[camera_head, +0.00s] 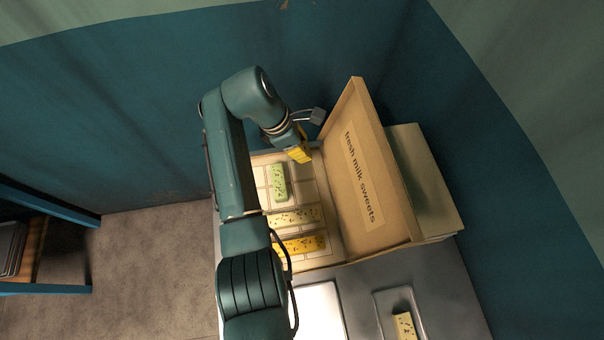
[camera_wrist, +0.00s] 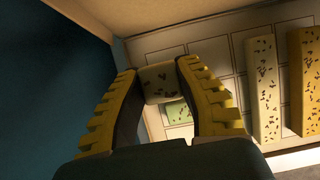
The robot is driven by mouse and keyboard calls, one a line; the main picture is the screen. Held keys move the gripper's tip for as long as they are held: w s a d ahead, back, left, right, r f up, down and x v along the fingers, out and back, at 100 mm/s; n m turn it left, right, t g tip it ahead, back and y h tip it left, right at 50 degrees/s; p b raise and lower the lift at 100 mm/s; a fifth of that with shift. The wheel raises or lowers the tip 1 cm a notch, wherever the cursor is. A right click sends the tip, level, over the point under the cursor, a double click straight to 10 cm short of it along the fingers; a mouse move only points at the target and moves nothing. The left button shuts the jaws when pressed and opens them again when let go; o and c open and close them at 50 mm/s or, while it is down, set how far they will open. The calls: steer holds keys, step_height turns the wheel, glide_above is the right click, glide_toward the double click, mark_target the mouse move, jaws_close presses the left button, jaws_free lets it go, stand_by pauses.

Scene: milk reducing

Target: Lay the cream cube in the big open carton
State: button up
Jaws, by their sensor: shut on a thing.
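My gripper (camera_head: 299,150) has yellow ridged fingers and is over the far end of the big open carton (camera_head: 308,190). In the wrist view my gripper (camera_wrist: 160,90) is shut on a small cream cube (camera_wrist: 159,80) with dark flecks, held between the fingertips. The cube is hidden by the fingers in the head view. The carton has a grid of compartments inside, also visible in the wrist view (camera_wrist: 212,52). I cannot tell whether the cube touches the carton floor.
The carton holds a green sweet (camera_head: 278,182), a cream bar (camera_head: 293,216) and an orange-yellow bar (camera_head: 300,245). Its lid (camera_head: 390,190) stands up on the right. A small tray (camera_head: 384,303) with another cream piece (camera_head: 404,326) sits on the metal table (camera_head: 450,300).

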mark_target(306, 169)
step_height(306, 169, down, 9)
steer(key=shift+s+f+b, duration=0.1)
steer(key=shift+f+b, duration=0.1)
steer(key=shift+b, duration=0.8)
steer(key=o, duration=1)
